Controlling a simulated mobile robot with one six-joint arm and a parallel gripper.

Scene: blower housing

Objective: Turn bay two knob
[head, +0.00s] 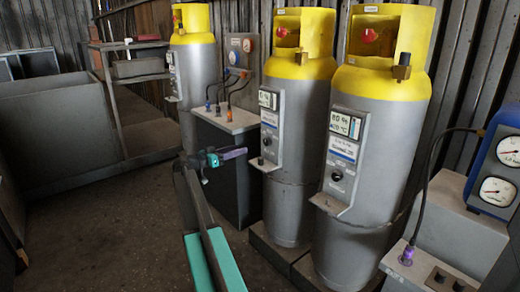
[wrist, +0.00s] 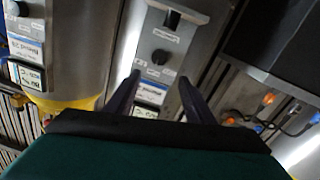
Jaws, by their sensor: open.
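Three grey gas cylinders with yellow tops stand in a row, each with a front panel. The middle cylinder (head: 295,170) carries a panel with a small black knob (head: 267,141) low on it. In the wrist view, seen upside down, this knob (wrist: 160,57) shows beyond the gap between my fingers. The right cylinder has its own black knob (head: 337,173), also visible at the left of the wrist view (wrist: 20,8). The bay labels are too small to read. My gripper (head: 230,155) is open and empty, left of the middle panel and apart from it.
A dark cabinet (head: 222,165) with cables and orange plugs stands left of the middle cylinder, close behind my gripper. The third cylinder (head: 198,75) is farther back. A blue gauge unit (head: 495,165) sits at the right. Open floor (head: 110,230) lies at the left.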

